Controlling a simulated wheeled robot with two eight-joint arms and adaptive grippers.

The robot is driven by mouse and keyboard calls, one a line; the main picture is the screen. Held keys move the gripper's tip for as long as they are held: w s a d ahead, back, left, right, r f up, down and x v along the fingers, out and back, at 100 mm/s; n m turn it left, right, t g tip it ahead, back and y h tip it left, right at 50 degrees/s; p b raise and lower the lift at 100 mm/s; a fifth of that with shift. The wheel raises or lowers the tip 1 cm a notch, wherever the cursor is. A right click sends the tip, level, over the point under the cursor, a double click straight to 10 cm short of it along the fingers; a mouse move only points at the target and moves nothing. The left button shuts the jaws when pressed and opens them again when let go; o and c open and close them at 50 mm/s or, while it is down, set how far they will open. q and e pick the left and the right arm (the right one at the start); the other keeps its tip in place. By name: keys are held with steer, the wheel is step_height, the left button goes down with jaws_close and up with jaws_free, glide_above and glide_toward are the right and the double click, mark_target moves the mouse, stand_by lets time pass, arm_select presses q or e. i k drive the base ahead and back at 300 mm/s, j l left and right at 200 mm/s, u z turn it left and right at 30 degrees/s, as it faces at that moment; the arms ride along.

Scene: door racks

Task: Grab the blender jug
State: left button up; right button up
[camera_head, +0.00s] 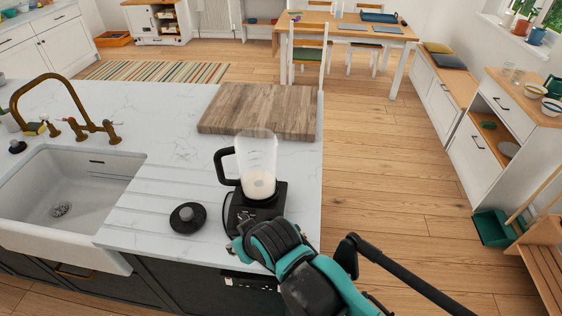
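The blender jug (258,155) is clear with a black handle on its left side and something whitish at its bottom. It stands upright on the black blender base (262,203) near the front right corner of the marble counter. My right gripper (245,243) comes in from the lower right, in front of and below the jug, close to the base. It overlaps the lower front of the base in the picture; I cannot tell if they touch. Its fingers are mostly hidden by its own body. My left gripper is out of view.
A round black lid (187,217) lies on the counter left of the base. A wooden board (262,110) lies behind the jug. A white sink (68,195) with a brass tap is at the left. Open wooden floor (385,190) lies right of the counter.

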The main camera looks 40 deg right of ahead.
mark_target(255, 149)
steer(key=k+z, duration=0.15)
steer(key=z, duration=0.85)
